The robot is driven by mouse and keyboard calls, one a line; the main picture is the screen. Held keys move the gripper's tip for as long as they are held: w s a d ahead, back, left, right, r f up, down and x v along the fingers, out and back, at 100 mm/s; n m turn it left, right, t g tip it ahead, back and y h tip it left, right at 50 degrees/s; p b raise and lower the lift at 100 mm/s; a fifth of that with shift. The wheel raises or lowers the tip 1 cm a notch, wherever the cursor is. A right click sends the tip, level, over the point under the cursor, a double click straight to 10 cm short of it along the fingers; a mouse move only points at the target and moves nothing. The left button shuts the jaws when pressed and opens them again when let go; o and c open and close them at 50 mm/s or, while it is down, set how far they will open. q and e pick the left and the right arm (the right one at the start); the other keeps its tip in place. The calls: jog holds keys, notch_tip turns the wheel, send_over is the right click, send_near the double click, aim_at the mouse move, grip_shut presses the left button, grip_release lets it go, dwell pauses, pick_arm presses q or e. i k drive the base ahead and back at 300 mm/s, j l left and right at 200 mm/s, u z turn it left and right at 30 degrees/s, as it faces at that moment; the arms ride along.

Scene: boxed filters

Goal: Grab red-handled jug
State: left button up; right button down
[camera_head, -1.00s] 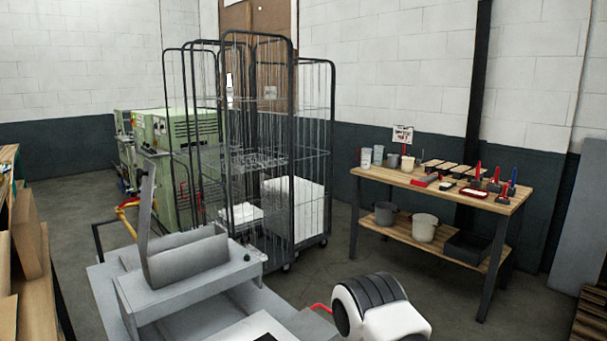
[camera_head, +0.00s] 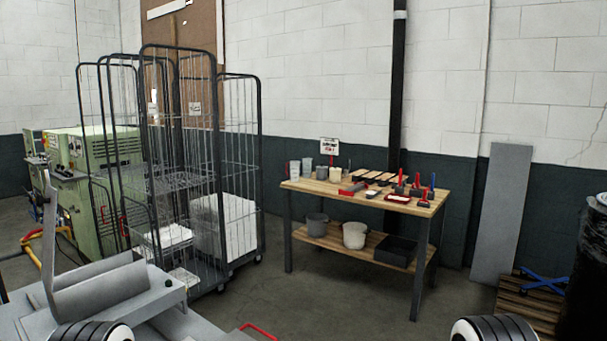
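A small translucent jug (camera_head: 294,170) stands at the left end of the wooden workbench top (camera_head: 350,199). A thin red edge shows on its left side, which looks like its handle, but it is too small to be sure. A clear cup (camera_head: 307,167) stands close to its right. My grippers are both out of view. Only rounded black and white parts of my arms show at the bottom edge, well apart from the bench.
Brushes, red-handled tools and small pots crowd the bench. Its lower shelf holds a grey bucket (camera_head: 316,225), a white bucket (camera_head: 354,235) and a black tray (camera_head: 396,251). A wire cage trolley (camera_head: 240,170) stands left; a grey machine (camera_head: 100,290) is nearer. Floor before the bench is clear.

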aim_at(295, 166)
jog(key=i+l+z, duration=0.7)
jog(key=i+l, duration=0.35)
jog(key=i, duration=0.3)
jog(key=i+l, duration=0.15)
jog(key=i, duration=0.3)
jog(key=i+l+z, duration=0.1)
jog(key=i, duration=0.4)
jog(key=i+j+u, duration=0.15)
jog(key=i+u, duration=0.45)
jog(key=u, duration=0.15)
jog(key=i+u, duration=0.4)
jog(key=i+l+u, duration=0.1)
jog(key=i+u, duration=0.15)
jog(key=u, duration=0.15)
jog(key=i+j, duration=0.1)
jog(key=i, duration=0.75)
jog(key=i+j+u, duration=0.1)
jog(key=i, duration=0.75)
